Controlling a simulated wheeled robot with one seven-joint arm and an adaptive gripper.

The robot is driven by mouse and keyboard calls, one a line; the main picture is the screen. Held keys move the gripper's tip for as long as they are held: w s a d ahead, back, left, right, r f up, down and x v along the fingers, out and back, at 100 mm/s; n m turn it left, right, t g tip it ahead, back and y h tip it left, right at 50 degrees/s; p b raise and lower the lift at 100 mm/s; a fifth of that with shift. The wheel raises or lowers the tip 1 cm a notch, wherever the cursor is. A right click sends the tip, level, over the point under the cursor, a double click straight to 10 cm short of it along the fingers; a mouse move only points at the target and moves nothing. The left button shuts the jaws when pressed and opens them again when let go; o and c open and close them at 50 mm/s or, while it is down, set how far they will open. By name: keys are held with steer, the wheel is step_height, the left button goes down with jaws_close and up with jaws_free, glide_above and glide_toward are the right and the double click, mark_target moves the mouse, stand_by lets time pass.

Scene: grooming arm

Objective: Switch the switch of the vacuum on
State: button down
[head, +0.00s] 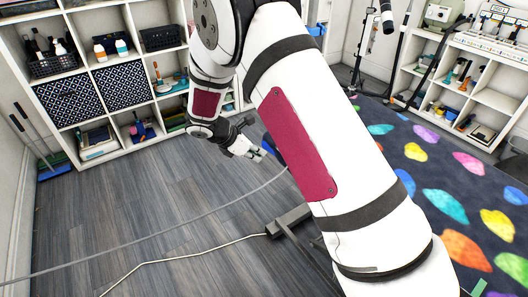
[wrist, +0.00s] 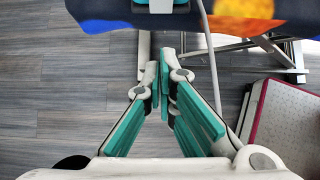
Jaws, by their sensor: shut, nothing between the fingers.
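My gripper (head: 257,155) is low over the floor, left of my upper arm in the head view. In the wrist view my gripper (wrist: 164,78) has its teal-padded fingers drawn together at the tips, with nothing between them. A white and teal item (wrist: 165,5) shows at the top edge of the wrist view, ahead of the fingertips and apart from them. It is cut off, so I cannot tell whether it is the vacuum. I cannot make out a switch. My arm hides much of what lies beyond the gripper in the head view.
A dark blue and orange surface (wrist: 255,12) lies ahead, with a metal frame (wrist: 285,58) below it. A grey cable or hose (head: 200,217) and a pale cord (head: 190,257) cross the wooden floor. Shelves (head: 110,60) stand behind. The left floor is mostly clear.

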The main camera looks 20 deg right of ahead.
steer(key=v, duration=0.8)
steer(key=shift+s+a+f, duration=0.15)
steer(key=shift+s+a, duration=0.05)
steer(key=shift+a, duration=0.1)
steer(key=p, duration=0.2)
steer(key=w+d+r+y+p, duration=0.1)
steer(key=shift+w+r+p, duration=0.25)
steer(key=shift+r+p, duration=0.05)
steer(key=shift+p, duration=0.1)
steer(key=shift+d+f, duration=0.1)
